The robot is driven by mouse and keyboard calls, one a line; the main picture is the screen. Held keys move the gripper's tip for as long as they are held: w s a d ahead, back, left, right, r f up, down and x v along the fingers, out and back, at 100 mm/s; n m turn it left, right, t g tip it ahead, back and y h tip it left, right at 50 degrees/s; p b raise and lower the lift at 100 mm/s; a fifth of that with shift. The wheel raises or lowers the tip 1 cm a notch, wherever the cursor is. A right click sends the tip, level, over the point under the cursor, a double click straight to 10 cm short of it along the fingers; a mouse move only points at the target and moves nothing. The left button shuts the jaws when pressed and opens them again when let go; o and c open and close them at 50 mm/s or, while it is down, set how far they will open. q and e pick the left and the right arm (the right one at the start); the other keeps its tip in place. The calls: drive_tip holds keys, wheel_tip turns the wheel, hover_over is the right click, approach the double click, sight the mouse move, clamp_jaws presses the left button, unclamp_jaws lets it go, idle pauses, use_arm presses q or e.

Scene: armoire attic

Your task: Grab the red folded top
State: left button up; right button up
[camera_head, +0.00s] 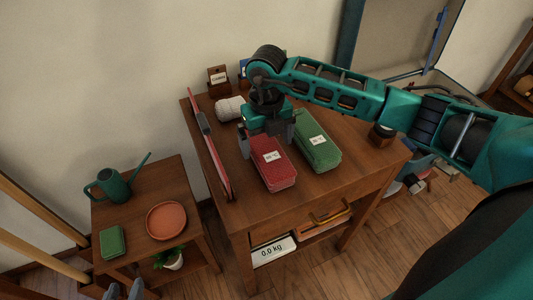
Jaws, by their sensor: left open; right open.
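The red folded top (275,172) lies on the wooden table, with a white label on its upper face. My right gripper (267,138) comes in from the right and is over the far end of the red top. Its fingers are open, one on each side of that end; whether they touch the cloth I cannot tell. The gripper body hides the top's far end. My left gripper (124,290) shows only as two grey fingertips at the bottom left edge, open and empty, far from the red top.
A green folded top (316,142) lies close to the right of the red one. A thin red-edged panel (209,145) stands along the table's left edge. A white roll (230,108) lies behind. A low side table holds a watering can (113,185) and a terracotta dish (166,220).

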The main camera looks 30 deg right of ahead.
sight(266, 147)
wheel_tip(266, 147, down, 4)
drive_tip(key=shift+w+r, duration=0.15)
drive_tip(key=shift+r, duration=0.1)
drive_tip(key=c, duration=1)
drive_tip(key=shift+r, duration=0.15)
